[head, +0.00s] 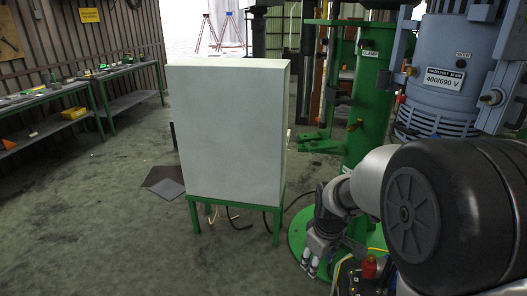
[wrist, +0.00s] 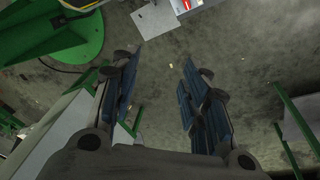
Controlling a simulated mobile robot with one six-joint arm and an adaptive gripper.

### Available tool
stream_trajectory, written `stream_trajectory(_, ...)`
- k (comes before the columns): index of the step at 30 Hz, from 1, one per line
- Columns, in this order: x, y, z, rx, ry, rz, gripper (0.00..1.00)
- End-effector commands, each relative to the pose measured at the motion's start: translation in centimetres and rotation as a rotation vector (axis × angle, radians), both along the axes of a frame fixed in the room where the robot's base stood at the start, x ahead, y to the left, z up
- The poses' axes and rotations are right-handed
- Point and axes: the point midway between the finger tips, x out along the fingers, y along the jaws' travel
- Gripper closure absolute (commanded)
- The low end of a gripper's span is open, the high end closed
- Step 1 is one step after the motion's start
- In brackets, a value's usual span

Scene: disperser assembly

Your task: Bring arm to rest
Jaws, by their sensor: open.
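My gripper (head: 312,264) hangs low at the end of my arm in the head view, between the white cabinet and the green machine base. In the wrist view my gripper (wrist: 160,75) shows two dark blue fingers spread apart with nothing between them. Behind the fingers is bare grey floor. My arm is bent, and its large black joint fills the lower right of the head view.
A white cabinet (head: 228,130) on a green stand (head: 236,203) stands left of my gripper. The green machine column (head: 369,110) and a blue motor (head: 446,75) stand behind my arm. Workbenches (head: 82,86) line the left wall. Floor at the left is open.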

Motion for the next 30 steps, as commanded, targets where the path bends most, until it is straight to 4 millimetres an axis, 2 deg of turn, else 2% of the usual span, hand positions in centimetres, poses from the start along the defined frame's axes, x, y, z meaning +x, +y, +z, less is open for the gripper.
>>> stream_trajectory(1, -1.3, 0.0, 2.4, 0.009, -0.021, -0.039, 0.58)
stream_trajectory(6, -6.4, 0.0, 8.2, 0.044, -0.065, -0.183, 0.58)
stream_trajectory(12, -13.4, 0.1, 12.7, 0.094, -0.115, -0.351, 0.58)
stream_trajectory(16, -18.0, 0.1, 14.3, 0.131, -0.147, -0.459, 0.58)
stream_trajectory(21, -22.8, 0.1, 14.8, 0.175, -0.178, -0.575, 0.58)
stream_trajectory(25, -24.8, 0.1, 14.7, 0.196, -0.192, -0.628, 0.58)
stream_trajectory(30, -25.6, 0.1, 14.6, 0.205, -0.195, -0.65, 0.58)
